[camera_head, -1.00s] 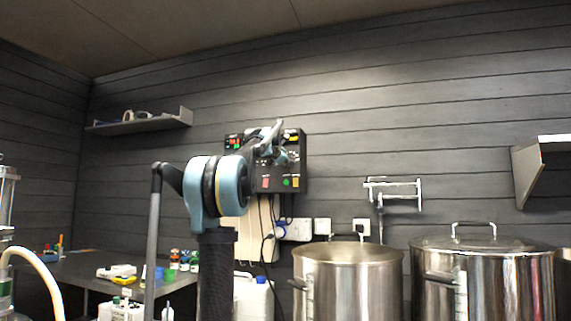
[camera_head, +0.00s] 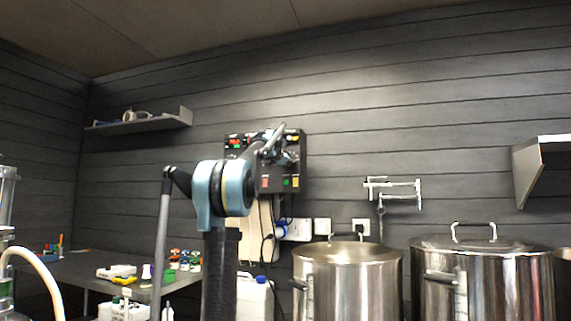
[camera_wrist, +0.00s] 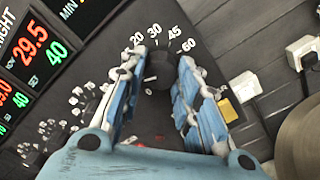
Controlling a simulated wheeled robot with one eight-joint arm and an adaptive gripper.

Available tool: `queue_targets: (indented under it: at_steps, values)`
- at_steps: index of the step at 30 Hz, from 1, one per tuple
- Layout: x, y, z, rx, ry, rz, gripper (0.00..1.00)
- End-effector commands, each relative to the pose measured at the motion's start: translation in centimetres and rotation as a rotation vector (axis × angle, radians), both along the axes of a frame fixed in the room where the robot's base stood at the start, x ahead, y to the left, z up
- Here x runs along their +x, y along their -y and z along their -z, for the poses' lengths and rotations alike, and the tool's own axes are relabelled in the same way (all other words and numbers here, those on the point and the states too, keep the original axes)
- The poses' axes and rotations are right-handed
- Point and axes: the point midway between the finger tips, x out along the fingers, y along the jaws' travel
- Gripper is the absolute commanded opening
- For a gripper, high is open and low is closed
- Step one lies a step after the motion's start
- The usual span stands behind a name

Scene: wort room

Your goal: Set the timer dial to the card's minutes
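The timer dial (camera_wrist: 159,68) is a black round knob on the dark control panel (camera_wrist: 103,45), with a white scale from 0 to 60 around it in the wrist view. My gripper (camera_wrist: 162,66) has two blue-and-white fingers, one on each side of the dial. They stand apart, with the dial between their tips; I cannot tell whether they touch it. The dial's pointer mark is not clear. In the head view my arm partly covers the control box (camera_head: 235,142) on the wall. I cannot make out a card with minutes in either view.
Red and green number displays (camera_wrist: 30,45) and smaller knobs (camera_wrist: 85,98) lie left of the dial. A yellow button (camera_wrist: 245,86) is to the right. Steel kettles (camera_head: 347,285) stand below right of the box. A side table (camera_head: 75,268) holds small items at left.

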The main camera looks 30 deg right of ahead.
Motion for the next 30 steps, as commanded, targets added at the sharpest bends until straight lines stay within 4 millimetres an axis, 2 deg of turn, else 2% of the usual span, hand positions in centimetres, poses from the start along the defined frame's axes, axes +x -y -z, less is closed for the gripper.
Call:
queue_targets:
  at_steps: [12,21,22,24,30]
  values:
    - [0.05,-0.07,0.0,0.091,0.107,-0.001,0.06]
    - [0.06,-0.09,0.0,0.096,0.113,-0.001,0.06]
    - [0.06,-0.09,0.0,0.096,0.113,-0.001,0.37]
    - [0.06,-0.09,0.0,0.096,0.113,-0.001,0.5]
    - [0.05,-0.08,0.0,0.095,0.112,-0.001,0.5]
